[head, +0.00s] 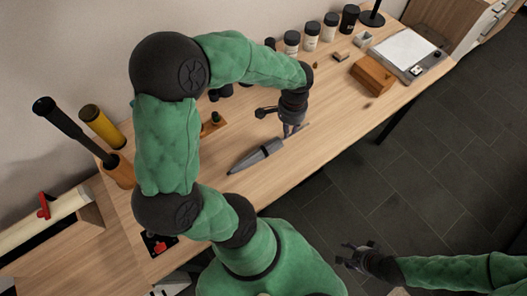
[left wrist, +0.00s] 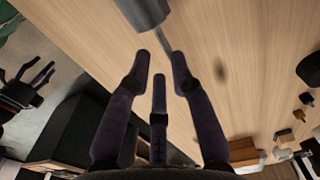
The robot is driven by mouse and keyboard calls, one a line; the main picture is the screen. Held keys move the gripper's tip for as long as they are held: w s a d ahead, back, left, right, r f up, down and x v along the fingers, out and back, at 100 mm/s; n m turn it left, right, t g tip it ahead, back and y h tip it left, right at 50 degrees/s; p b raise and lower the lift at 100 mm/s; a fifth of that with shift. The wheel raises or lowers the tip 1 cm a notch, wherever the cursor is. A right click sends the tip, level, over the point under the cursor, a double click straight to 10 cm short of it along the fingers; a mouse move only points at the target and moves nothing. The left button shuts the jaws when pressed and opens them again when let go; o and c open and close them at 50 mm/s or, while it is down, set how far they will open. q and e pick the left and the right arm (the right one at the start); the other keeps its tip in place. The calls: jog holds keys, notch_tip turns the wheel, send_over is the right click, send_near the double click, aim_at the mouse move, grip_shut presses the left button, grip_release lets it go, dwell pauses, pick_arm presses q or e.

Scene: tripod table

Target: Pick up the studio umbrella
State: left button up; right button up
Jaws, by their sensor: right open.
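The studio umbrella (head: 256,157) looks like a dark grey, folded, pointed body with a thin shaft. It lies on the wooden table (head: 335,125), its tip toward the lower left. My left gripper (head: 291,131) is at its shaft end. In the left wrist view, the grey umbrella body (left wrist: 144,12) is at the top edge, and its shaft runs down toward the fingers of my left gripper (left wrist: 160,62). Those fingers stand apart, and part of the shaft is hidden behind the right one. My right gripper (head: 353,257) is open and empty over the floor.
Several jars (head: 311,37), a wooden block (head: 373,76) and a white-topped board (head: 405,52) stand toward the far right end. A yellow cylinder (head: 99,126) and a black tube (head: 65,130) stand at left. The table's front edge borders dark floor (head: 400,165).

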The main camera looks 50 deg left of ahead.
pick_arm(q)
jog(key=shift+w+f+b, duration=0.15)
jog(key=shift+f+b, duration=1.3)
jog(key=shift+f, duration=1.2)
grip_shut()
